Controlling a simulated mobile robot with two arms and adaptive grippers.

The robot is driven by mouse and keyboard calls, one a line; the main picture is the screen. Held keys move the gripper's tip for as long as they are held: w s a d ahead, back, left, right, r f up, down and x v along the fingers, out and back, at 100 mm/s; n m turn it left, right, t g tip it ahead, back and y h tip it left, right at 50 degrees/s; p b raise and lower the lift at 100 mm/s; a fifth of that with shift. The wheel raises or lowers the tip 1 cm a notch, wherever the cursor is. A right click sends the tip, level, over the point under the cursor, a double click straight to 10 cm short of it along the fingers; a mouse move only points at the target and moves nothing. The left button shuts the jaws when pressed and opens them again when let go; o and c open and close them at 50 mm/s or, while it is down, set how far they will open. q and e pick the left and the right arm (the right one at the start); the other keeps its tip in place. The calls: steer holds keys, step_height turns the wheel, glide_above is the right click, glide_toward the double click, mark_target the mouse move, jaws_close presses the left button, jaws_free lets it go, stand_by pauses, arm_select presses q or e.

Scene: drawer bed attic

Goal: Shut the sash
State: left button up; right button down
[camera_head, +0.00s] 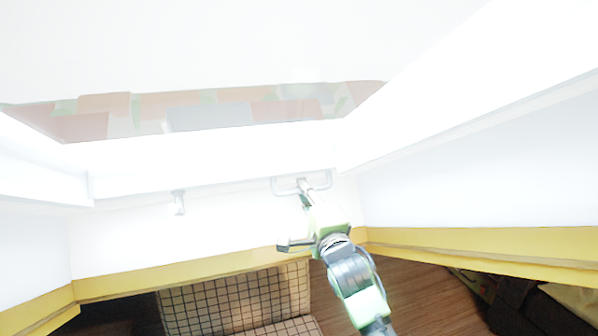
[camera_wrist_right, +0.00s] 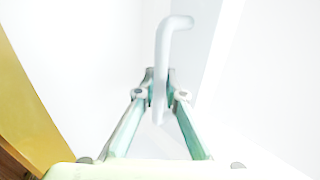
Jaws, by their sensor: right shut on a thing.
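The white sash (camera_head: 215,158) fills the upper middle of the head view, its pane showing pale reddish and green patches. A light grey bar handle (camera_head: 323,182) is on its lower rail, towards the right. My right gripper (camera_head: 303,186) reaches up to this handle from below. In the right wrist view, the handle (camera_wrist_right: 177,22) runs between the two fingers of my right gripper (camera_wrist_right: 160,92), which are shut on it. The glare hides the gap between sash and frame, so I cannot tell how far open it stands. My left gripper is out of view.
A small grey fitting (camera_head: 179,202) hangs left of the handle. A yellow trim (camera_head: 180,275) runs along the wall below the window. A checked cushion or rug (camera_head: 235,300) lies below on the wooden floor (camera_head: 425,295). Dark objects (camera_head: 515,305) are at the lower right.

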steer(key=shift+s+f, duration=0.1)
steer(key=shift+f, duration=0.9)
steer(key=c, duration=2.4)
jaws_free()
steer(key=shift+s, duration=0.1)
steer(key=shift+s+d+r, duration=0.15)
steer(key=shift+s+r, duration=0.15)
steer(key=shift+r, duration=0.1)
steer(key=v, duration=1.2)
